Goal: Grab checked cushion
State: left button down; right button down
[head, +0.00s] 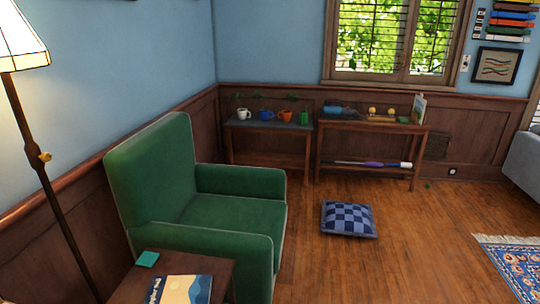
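The checked cushion (348,218) lies flat on the wooden floor in the head view, right of the green armchair. It has dark and light blue squares and a darker blue border. Nothing covers it, and bare floor surrounds it. Neither of my grippers shows in the head view.
A green armchair (238,213) stands left of the cushion. A side table (215,270) with a book is at the front, beside a floor lamp (45,160). Two low tables (270,158) (368,128) line the back wall. A patterned rug (515,262) lies at right. Floor (390,265) before the cushion is clear.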

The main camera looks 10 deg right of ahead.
aim_at(343, 218)
jog(key=i+l+z, duration=1)
jog(key=i, duration=0.65)
jog(key=i+z, duration=0.35)
jog(key=i, duration=0.65)
